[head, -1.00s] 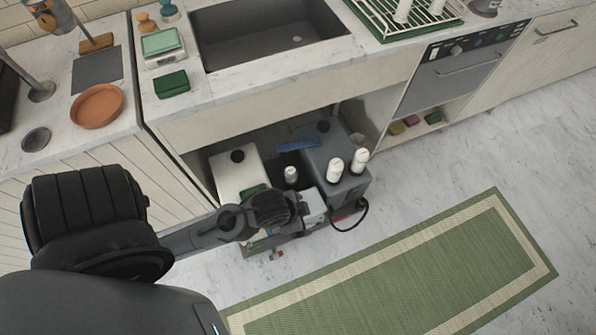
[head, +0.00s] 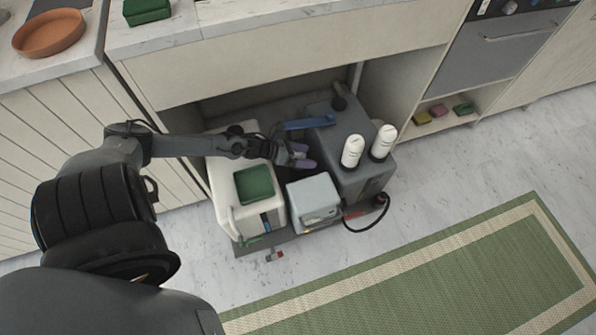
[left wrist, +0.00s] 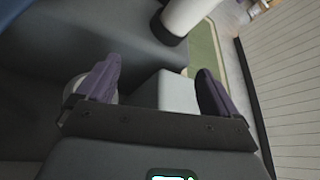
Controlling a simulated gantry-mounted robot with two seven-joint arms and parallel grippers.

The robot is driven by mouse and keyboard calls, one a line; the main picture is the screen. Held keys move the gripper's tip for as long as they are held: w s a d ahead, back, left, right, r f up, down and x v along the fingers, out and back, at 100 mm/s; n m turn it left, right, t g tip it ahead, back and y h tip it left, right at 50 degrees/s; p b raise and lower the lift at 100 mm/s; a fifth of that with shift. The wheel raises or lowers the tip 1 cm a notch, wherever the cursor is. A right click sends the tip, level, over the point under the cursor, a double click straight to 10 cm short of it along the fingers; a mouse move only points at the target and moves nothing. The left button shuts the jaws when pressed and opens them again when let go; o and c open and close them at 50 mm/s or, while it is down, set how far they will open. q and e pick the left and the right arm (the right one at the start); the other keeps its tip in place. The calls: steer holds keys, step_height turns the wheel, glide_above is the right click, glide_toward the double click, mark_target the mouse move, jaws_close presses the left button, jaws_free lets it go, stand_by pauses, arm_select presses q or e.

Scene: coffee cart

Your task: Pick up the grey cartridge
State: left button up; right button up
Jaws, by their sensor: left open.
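My left gripper (head: 303,156) is open over the gap between the white tank and the dark grey tank. Its purple-grey fingers also show in the left wrist view (left wrist: 159,66), with nothing held between them. Two pale cylinders with dark bases, one on the left (head: 352,151) and one on the right (head: 382,142), stand on the dark grey tank, right of the gripper. A pale round thing (left wrist: 77,88) is partly hidden behind the left finger in the left wrist view. I cannot tell which of these is the grey cartridge. My right gripper is not in view.
The white tank (head: 221,192) with a green top panel stands left, the dark grey tank (head: 372,183) right, and a light grey box (head: 314,194) in front. A blue bar (head: 308,123) lies behind. Cabinet walls enclose the sides. A black hose (head: 372,226) loops over the floor.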

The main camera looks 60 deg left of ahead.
mark_target(300, 153)
arm_select(q)
steer(key=a+m, duration=0.1)
steer(key=a, duration=0.1)
steer(key=a+f+m+b, duration=0.1)
steer(key=a, duration=0.1)
steer(key=shift+s+m+h, duration=0.1)
steer(key=shift+m+h, duration=0.2)
steer(key=shift+h, duration=0.1)
steer(key=s+a+f+m+g+b, duration=0.1)
steer(key=s+a+f+m+b, duration=0.2)
steer(key=a+m+b, duration=0.1)
steer(key=shift+h, duration=0.5)
steer(key=b+x, duration=0.3)
steer(key=x, duration=0.2)
steer(key=shift+w+d, duration=0.3)
steer(key=shift+w, duration=0.05)
steer(key=shift+w+d, duration=0.25)
steer(key=shift+w, duration=0.05)
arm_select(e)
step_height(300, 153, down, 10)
arm_select(q)
steer(key=shift+c, duration=0.2)
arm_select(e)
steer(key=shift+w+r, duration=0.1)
arm_select(q)
steer(key=shift+c, duration=1.4)
steer(key=c, duration=1.4)
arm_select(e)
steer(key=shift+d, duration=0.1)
